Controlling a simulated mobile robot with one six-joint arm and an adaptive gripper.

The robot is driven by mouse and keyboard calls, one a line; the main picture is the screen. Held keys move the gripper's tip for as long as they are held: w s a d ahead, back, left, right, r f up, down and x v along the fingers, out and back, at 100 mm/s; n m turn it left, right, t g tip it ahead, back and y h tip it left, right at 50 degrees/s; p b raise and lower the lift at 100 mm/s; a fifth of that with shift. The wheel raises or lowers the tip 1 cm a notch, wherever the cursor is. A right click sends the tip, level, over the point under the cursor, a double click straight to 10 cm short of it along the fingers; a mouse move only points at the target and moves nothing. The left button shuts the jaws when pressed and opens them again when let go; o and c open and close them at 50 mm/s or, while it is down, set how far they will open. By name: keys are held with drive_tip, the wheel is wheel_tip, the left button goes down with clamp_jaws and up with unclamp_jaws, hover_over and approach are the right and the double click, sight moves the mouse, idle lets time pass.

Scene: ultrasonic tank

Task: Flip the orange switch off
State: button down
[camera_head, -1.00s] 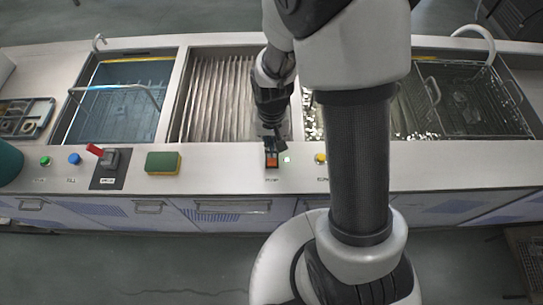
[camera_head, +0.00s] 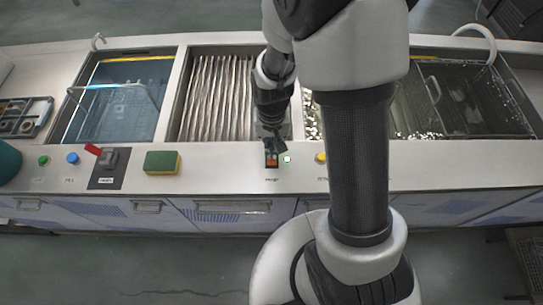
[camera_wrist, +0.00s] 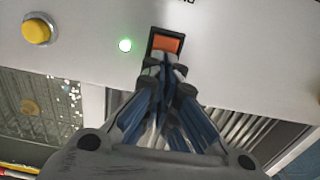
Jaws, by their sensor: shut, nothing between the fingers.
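The orange rocker switch (camera_head: 272,161) sits in a black frame on the light front panel of the tank bench, below the middle basin. In the wrist view the orange switch (camera_wrist: 167,43) shows just beyond my fingertips, and its near end is hidden by them. My gripper (camera_head: 270,148) is shut and empty, pointing down at the switch's far edge. In the wrist view my gripper (camera_wrist: 163,62) overlaps the near edge of the black frame; I cannot tell whether it touches. A small green light (camera_wrist: 125,45) beside the switch is lit.
A yellow button (camera_wrist: 37,31) lies beyond the light. A green and yellow sponge (camera_head: 162,162), a red-handled switch (camera_head: 108,158), a blue button (camera_head: 73,158) and a green button (camera_head: 43,160) are along the panel to the left. Basins lie behind, with a wire basket (camera_head: 125,92) in the left one.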

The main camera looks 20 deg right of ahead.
drive_tip(key=shift+f+b, duration=0.4)
drive_tip(key=shift+f, duration=0.1)
drive_tip(key=shift+r, duration=0.1)
drive_tip(key=shift+r+p, duration=2.9)
drive_tip(key=shift+r, duration=0.55)
drive_tip(key=s+r+n+t, duration=0.1)
drive_tip(key=s+r, duration=0.1)
drive_tip(key=r, duration=0.6)
drive_tip(key=s+r+n+t, duration=0.1)
drive_tip(key=s+r, duration=0.2)
drive_tip(key=r, duration=0.5)
drive_tip(key=s+r+n+t, duration=0.1)
drive_tip(key=s+r+t, duration=0.1)
drive_tip(key=s+r, duration=0.6)
drive_tip(key=shift+s+r+n+t, duration=0.3)
drive_tip(key=shift+s, duration=0.75)
